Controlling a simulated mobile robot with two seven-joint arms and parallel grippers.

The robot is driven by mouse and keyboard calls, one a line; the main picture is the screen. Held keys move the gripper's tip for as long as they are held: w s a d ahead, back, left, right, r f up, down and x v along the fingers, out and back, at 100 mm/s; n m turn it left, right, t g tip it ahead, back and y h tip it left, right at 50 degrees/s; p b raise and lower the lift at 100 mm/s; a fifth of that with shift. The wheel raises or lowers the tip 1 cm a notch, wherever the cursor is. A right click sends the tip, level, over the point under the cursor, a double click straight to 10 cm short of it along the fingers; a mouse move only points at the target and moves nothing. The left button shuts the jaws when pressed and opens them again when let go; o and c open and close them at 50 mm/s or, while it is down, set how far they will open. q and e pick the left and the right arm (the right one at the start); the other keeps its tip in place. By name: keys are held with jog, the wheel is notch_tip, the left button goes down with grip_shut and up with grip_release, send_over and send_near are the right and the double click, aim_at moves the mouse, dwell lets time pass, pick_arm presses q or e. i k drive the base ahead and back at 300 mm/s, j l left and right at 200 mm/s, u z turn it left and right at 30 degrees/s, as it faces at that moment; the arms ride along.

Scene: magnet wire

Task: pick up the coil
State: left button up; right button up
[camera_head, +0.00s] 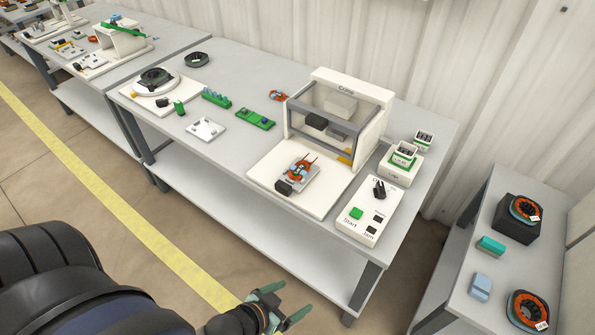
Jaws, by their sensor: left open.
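An orange coil (300,168) sits on a grey fixture (298,179) on the white base plate in front of the white-framed machine (340,120). A smaller orange coil-like piece (278,95) lies on the table at the machine's left side. I cannot tell from the picture which of these is the coil meant. My left gripper (295,298) is open and empty, with green fingers spread, low at the bottom of the view. It is in front of the workbench, well apart from both orange pieces. My right gripper is not in view.
The grey workbench (225,82) also holds green boards (255,119), a white control box (368,209) with buttons, and a dark ring (196,59). A side table at right carries orange wire spools (527,309). Open floor lies in front of the bench.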

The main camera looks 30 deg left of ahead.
aim_at(299, 171)
jog(key=u, duration=1.65)
jog(key=z, duration=0.3)
jog(key=i+j+z, duration=0.15)
jog(key=j+z, duration=0.25)
jog(key=i+j+z, duration=0.15)
jog(key=j+z, duration=0.35)
jog(key=j, duration=0.3)
jog(key=i+j+z, duration=0.1)
jog(key=j, duration=0.35)
